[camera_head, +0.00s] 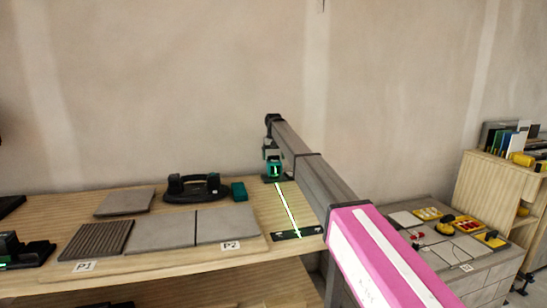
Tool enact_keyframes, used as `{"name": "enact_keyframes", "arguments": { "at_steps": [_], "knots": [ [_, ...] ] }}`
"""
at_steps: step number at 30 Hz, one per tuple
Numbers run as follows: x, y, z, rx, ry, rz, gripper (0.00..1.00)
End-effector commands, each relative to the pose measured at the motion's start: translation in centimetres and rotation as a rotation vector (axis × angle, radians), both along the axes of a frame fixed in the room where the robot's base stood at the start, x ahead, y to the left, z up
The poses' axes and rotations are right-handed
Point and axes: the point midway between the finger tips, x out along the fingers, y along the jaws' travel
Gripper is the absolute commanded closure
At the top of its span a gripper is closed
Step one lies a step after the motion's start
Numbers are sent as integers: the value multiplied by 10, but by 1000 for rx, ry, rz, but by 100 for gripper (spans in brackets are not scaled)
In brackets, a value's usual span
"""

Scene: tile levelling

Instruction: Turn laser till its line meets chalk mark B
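The green laser (273,169) stands at the back right of the wooden bench, near the wall. Its bright green line (288,209) runs forward across the bench top to a dark strip (314,231) near the front edge. The line meets the strip around its middle. Small pale marks show on the strip, but they are too small to read, so I cannot tell which is B. My gripper (269,150) is at the far end of my arm, right at the top of the laser. Its fingers are too small and partly hidden to tell whether they grip the laser.
Grey tiles (160,231) lie on a board left of the line, with labels P1 (84,267) and P2 (231,245). A black suction lifter (195,188) and a green block (238,191) stand behind them. A lower tiled bench (440,240) and a shelf (490,178) are at right.

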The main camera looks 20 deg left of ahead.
Motion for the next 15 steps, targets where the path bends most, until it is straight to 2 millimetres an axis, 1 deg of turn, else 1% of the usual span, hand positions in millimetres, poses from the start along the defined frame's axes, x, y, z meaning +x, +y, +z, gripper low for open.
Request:
{"name": "enact_keyframes", "arguments": {
  "at_steps": [8, 11, 15],
  "knots": [
    [0, 0, 1, 0, 0, 0, 11],
    [0, 0, 6, 0, -1, 0, 11],
    [1, 0, 21, 0, -1, 0, 11]
  ]
}}
